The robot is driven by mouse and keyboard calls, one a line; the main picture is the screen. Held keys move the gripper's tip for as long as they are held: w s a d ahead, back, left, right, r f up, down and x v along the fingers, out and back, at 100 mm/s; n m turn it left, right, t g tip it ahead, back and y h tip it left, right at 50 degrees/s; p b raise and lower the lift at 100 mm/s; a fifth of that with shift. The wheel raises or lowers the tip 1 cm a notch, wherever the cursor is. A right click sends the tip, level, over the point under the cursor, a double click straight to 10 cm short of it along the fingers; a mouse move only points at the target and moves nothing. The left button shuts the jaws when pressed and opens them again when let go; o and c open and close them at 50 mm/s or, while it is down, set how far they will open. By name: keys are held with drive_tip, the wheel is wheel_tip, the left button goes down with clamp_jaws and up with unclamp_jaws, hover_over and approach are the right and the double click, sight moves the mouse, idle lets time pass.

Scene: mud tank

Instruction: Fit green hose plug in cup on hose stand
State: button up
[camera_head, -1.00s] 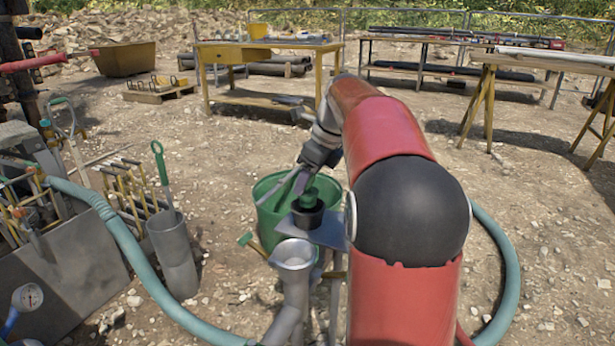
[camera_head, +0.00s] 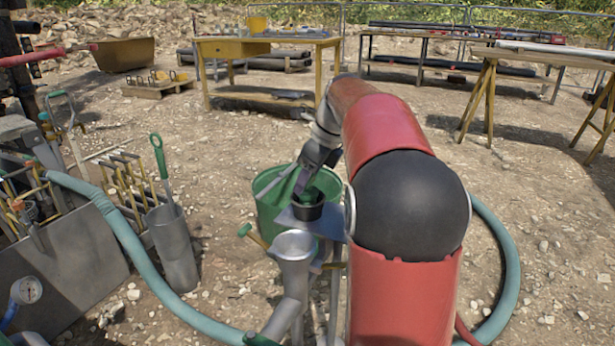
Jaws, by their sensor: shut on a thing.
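The green hose plug (camera_head: 312,195) shows as a small patch of green at the mouth of the black cup (camera_head: 308,211). The cup sits on the flat grey plate of the hose stand (camera_head: 328,224). My gripper (camera_head: 304,185) points down at the cup and is shut on the plug. The plug's lower part is hidden by the cup's rim, so I cannot tell how deep it sits. My red and black arm reaches in from the right and covers the right side of the stand.
A green bucket (camera_head: 268,205) stands just behind the cup. A grey funnel-topped pipe (camera_head: 294,246) stands in front. A teal hose (camera_head: 130,245) curves at the left. A grey tube holder (camera_head: 173,248) and tools stand left. Yellow table (camera_head: 265,42) and racks are far back.

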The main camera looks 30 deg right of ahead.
drive_tip(key=shift+f, duration=0.9)
idle(0.6)
drive_tip(key=o, duration=1.1)
drive_tip(key=shift+c, duration=0.2)
drive_tip(key=p+v, duration=0.2)
drive_tip(key=v, duration=0.5)
drive_tip(key=shift+s+r, duration=0.15)
drive_tip(key=shift+r, duration=0.2)
